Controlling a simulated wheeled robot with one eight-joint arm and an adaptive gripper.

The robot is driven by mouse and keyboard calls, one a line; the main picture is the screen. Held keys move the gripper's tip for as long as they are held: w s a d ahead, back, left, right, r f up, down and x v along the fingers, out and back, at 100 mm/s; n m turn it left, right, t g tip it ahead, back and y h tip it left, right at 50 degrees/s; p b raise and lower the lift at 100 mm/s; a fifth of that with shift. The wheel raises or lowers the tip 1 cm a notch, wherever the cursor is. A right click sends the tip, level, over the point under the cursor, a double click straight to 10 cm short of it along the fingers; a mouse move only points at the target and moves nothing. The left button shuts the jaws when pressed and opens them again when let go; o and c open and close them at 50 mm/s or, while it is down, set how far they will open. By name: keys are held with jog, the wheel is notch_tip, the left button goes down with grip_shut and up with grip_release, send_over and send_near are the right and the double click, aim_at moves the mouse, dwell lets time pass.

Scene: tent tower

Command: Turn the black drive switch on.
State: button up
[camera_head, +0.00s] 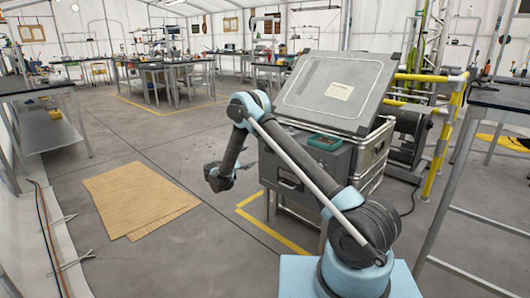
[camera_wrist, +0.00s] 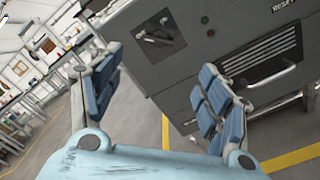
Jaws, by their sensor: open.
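A grey metal cabinet (camera_head: 297,172) stands in the middle of the head view, and its front fills much of the wrist view (camera_wrist: 165,72). A black switch handle (camera_wrist: 157,38) sits on a plate on that front, at the upper middle of the wrist view; I cannot tell its setting. My gripper (camera_head: 220,177) hangs left of the cabinet, and its two blue-padded fingers (camera_wrist: 160,65) are spread wide with nothing between them. The switch appears beyond the fingertips, apart from them. In the head view the switch is not visible.
Beside the switch are a small red light or button (camera_wrist: 204,19) and a green one (camera_wrist: 210,33). Yellow rails (camera_head: 447,125) stand right of the cabinet. Floor to the left is open, with cardboard (camera_head: 138,198).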

jog(key=x, duration=1.4)
jog(key=shift+w+d, duration=0.1)
jog(key=c, duration=1.1)
